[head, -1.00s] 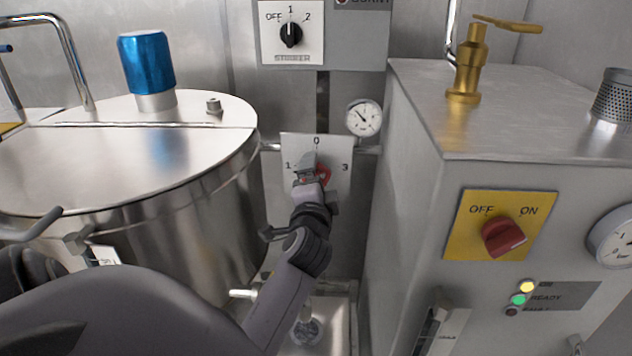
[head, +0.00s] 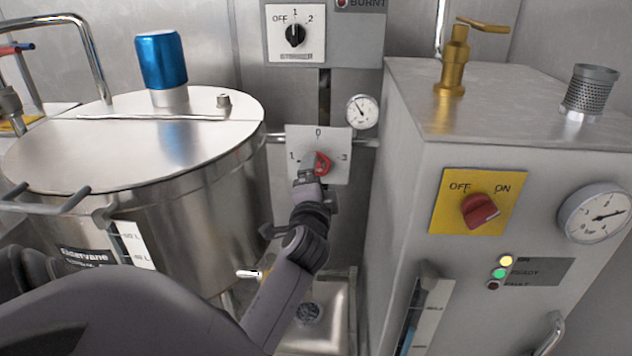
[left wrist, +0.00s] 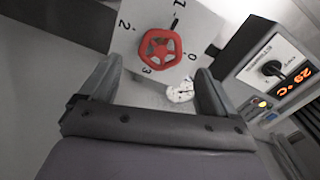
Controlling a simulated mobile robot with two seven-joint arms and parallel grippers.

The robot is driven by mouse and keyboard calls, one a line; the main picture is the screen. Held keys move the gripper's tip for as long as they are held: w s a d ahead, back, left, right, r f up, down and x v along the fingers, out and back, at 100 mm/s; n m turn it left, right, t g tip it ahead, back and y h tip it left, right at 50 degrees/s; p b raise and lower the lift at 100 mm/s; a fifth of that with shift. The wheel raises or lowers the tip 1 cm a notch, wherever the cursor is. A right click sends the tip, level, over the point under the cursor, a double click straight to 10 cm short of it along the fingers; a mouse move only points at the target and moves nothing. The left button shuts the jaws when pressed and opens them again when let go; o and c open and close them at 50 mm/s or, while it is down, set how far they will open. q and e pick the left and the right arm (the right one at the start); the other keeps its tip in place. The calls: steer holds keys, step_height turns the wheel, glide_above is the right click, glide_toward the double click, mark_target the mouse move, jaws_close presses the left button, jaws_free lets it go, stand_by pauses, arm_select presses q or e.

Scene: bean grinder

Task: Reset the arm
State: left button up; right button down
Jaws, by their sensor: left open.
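My left gripper (head: 310,170) reaches in from the lower left in the head view, in front of the plate with a red knob (head: 323,163). In the left wrist view my left gripper (left wrist: 155,95) has its two fingers spread wide with nothing between them. The red five-spoked handwheel knob (left wrist: 161,53) shows beyond the fingertips, on a pale plate (left wrist: 190,22) marked 0, 1, 2 and 3. The gripper partly hides the knob and plate in the head view. My right gripper is not in view.
A steel kettle (head: 180,215) with a blue-capped lid fitting (head: 161,62) stands left. A steel cabinet (head: 400,190) with a red OFF/ON switch (head: 480,211) and a brass valve (head: 453,65) stands right. A small gauge (head: 362,112) and a stirrer switch (head: 295,35) are on the wall. A sink (head: 325,325) lies below.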

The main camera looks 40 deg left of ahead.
arm_select(q)
steer(key=shift+f, duration=0.1)
stand_by(0.4)
steer(key=s+d+f+h+p, duration=0.1)
steer(key=s+d+f+h, duration=0.25)
steer(key=d+f, duration=0.3)
steer(key=s+d+f+h+p, duration=0.1)
steer(key=s+d+f+h, duration=0.1)
steer(key=d+f+h, duration=0.45)
steer(key=s+d+f+n+g+h+p, duration=0.1)
steer(key=s+d+f+n, duration=0.1)
steer(key=s+d+f, duration=0.2)
steer(key=s+d+f+n+g+h, duration=0.2)
steer(key=s+d+f, duration=0.3)
steer(key=s, duration=0.5)
steer(key=shift+s+d+f+n+h+p, duration=0.2)
steer(key=shift+s+f+n+h+p, duration=0.15)
steer(key=shift+f, duration=0.4)
